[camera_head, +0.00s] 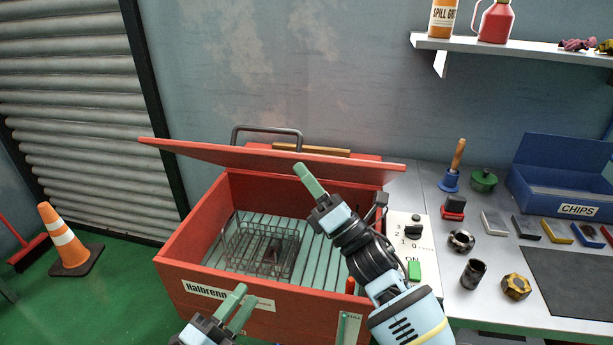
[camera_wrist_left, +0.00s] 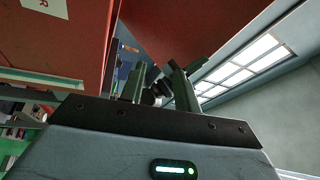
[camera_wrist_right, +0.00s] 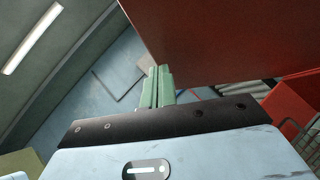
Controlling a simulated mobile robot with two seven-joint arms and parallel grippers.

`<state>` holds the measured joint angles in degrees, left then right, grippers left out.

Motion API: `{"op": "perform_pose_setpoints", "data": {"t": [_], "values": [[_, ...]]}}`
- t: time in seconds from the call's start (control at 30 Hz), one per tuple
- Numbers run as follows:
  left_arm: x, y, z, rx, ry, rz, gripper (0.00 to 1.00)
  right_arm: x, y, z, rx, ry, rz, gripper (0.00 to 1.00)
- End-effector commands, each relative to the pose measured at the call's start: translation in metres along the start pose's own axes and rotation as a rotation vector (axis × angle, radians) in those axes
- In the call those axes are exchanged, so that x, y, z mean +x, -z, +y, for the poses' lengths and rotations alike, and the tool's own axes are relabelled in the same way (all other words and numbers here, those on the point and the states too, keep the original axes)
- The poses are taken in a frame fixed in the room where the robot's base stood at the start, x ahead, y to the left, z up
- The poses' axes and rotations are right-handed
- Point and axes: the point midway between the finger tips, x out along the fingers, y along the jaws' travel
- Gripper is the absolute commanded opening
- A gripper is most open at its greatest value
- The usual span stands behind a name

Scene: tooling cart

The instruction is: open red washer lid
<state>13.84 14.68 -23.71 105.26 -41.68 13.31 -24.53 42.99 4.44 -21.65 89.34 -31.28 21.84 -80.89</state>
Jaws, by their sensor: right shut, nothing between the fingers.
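The red washer (camera_head: 185,242) stands in the middle of the head view. Its red lid (camera_head: 235,155) is raised and tilted up, leaving the tub visible with a wire basket (camera_head: 262,248) inside. My right gripper (camera_head: 310,181) is shut and empty, its fingers overlapping the lid in the head view. In the right wrist view the lid (camera_wrist_right: 235,38) fills the upper right beside the fingers (camera_wrist_right: 157,86); contact cannot be told. My left gripper (camera_head: 238,305) is open and empty, low in front of the washer. Its parted fingers (camera_wrist_left: 160,88) show in the left wrist view.
A control panel (camera_head: 408,229) with a dial and green button is right of the tub. The bench (camera_head: 445,285) at right holds metal parts, a stamp and a blue CHIPS bin (camera_head: 560,190). An orange cone (camera_head: 64,240) stands on the floor at left.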

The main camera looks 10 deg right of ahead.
Motion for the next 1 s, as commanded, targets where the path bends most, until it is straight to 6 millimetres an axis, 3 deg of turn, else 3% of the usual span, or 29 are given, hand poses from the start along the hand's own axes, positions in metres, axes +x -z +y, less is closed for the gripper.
{"op": "perform_pose_setpoints", "data": {"t": [0.33,0.6,0.8,1.0], "values": [[-0.122,-0.016,0.094,-0.615,-0.171,-0.436,0.32,0.001,-0.001,0.001,-0.001,-0.001,-0.001,0.00],[-0.240,0.005,0.157,-1.043,-0.285,-0.809,0.32,0.001,-0.001,0.001,-0.001,-0.001,-0.001,0.00],[-0.319,0.034,0.184,-1.285,-0.340,-1.057,0.32,0.001,-0.001,0.001,-0.001,-0.001,-0.001,0.00],[-0.360,0.054,0.193,-1.407,-0.363,-1.194,0.32,0.001,-0.001,0.001,-0.001,-0.001,-0.001,0.00]]}}
